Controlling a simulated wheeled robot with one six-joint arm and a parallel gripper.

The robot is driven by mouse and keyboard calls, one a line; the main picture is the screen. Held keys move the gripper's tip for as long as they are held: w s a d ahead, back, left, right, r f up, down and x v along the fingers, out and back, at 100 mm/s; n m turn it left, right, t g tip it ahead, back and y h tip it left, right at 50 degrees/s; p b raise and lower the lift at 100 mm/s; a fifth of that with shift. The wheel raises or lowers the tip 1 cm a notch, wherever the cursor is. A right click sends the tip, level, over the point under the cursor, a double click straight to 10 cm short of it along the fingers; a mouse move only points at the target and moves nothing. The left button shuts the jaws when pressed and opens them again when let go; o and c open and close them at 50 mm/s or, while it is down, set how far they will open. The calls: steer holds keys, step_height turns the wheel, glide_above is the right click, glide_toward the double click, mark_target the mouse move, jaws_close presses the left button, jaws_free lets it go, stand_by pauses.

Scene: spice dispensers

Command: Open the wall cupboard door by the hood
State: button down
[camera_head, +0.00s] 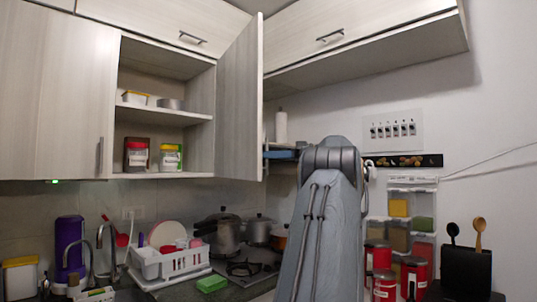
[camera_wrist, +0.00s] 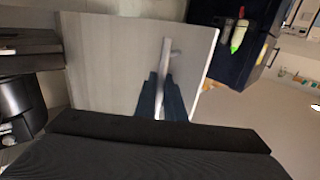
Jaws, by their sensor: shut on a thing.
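The wall cupboard door (camera_head: 240,105) stands swung out wide at the right of the open cupboard (camera_head: 165,115). Its inner face shows in the head view; its outer face and handle are hidden there. In the wrist view the pale door panel (camera_wrist: 105,65) fills the middle, with its slim metal handle (camera_wrist: 165,52) upright on it. My gripper (camera_wrist: 161,84) is shut on this handle, its two dark fingers on either side of it. In the head view my gripper is hidden behind my arm and the door.
Below are a white dish rack (camera_head: 170,263) and pots (camera_head: 225,232) on the hob. Red canisters (camera_head: 413,275) and a utensil holder (camera_head: 467,272) stand at the right.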

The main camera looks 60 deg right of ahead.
steer(key=shift+a+r, duration=0.1)
steer(key=c, duration=2.1)
jaws_free()
steer(key=v, duration=0.7)
steer(key=shift+s+d+b, duration=0.2)
steer(key=shift+s+b, duration=0.1)
steer(key=shift+s, duration=0.05)
